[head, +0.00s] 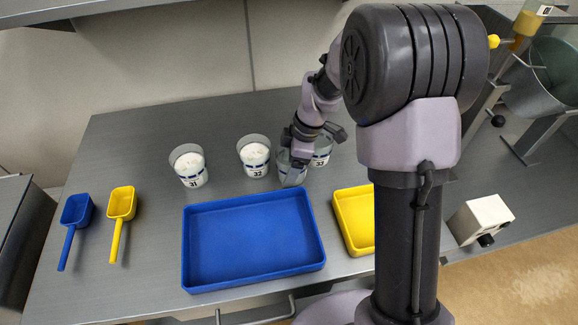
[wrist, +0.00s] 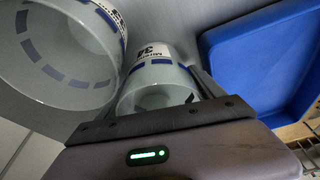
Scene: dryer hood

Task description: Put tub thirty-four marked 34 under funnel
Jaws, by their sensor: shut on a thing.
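Tub 34 (wrist: 157,72), a translucent grey tub with a blue-dashed band and a label that seems to read 34, is between my gripper's fingers in the wrist view. In the head view the held tub (head: 290,174) is just left of tub 33. My gripper (head: 298,158) is shut on it from above; whether the tub touches the bench is unclear. Another tub (wrist: 62,50) stands close to its left in the wrist view. I cannot make out the funnel for certain; an amber vessel (head: 526,24) shows at the top right, partly cut off.
Tubs 31 (head: 189,167), 32 (head: 255,157) and 33 (head: 322,150) hold white contents. A blue tray (head: 252,278) and a yellow tray (head: 357,240) lie in front. Blue (head: 76,210) and yellow (head: 122,203) scoops lie left. A grey-green drum (head: 545,80) and white box (head: 480,217) are right.

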